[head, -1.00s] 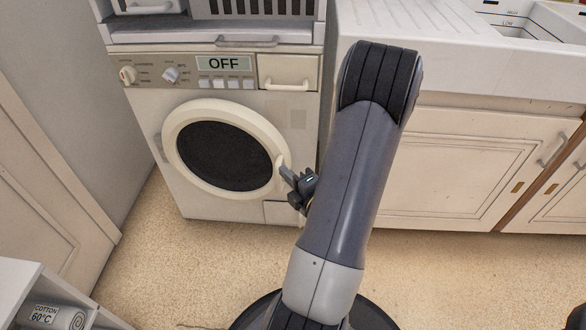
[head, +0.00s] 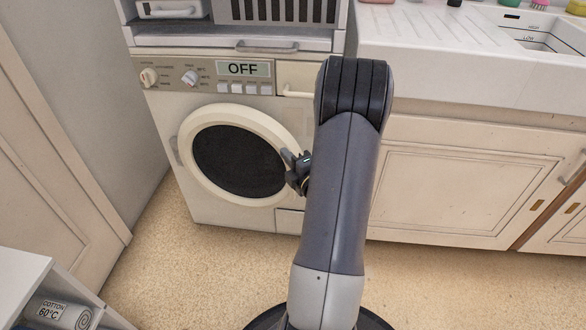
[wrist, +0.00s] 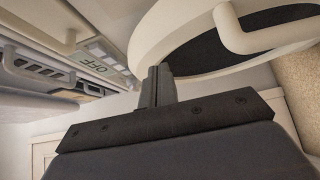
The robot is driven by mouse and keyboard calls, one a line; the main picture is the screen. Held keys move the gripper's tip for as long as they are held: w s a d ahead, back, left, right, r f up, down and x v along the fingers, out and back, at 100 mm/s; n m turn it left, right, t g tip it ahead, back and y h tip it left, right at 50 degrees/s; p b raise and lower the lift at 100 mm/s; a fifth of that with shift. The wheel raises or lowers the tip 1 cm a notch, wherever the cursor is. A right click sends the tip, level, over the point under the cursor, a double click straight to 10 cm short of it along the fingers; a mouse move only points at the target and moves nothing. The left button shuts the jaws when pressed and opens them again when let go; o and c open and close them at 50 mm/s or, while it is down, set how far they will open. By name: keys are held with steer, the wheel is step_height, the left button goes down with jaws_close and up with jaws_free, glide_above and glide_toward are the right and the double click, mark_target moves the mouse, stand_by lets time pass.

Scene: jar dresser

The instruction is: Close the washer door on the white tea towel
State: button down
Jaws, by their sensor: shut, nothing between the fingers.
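The washer door (head: 186,150) is a cream ring around a dark round window (head: 238,160) on the front of the white washer (head: 215,210). The door looks shut or nearly so; I cannot tell whether it is latched. My gripper (head: 292,160) is shut and empty at the door's right edge, covering the handle area in the head view. In the wrist view my gripper (wrist: 158,85) points at the washer front beside the door rim (wrist: 160,35), and the pale door handle (wrist: 262,40) shows at upper right. No white tea towel can be made out behind the dark window.
The washer's display (head: 249,69) reads OFF. A cream cupboard (head: 460,190) under a white sink unit (head: 430,50) stands to the right. A shelf at lower left holds a rolled cloth (head: 78,318) beside a COTTON 60°C label. The beige floor (head: 170,270) before the washer is clear.

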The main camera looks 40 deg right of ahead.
steer(key=shift+w+d, duration=0.65)
steer(key=shift+d, duration=0.3)
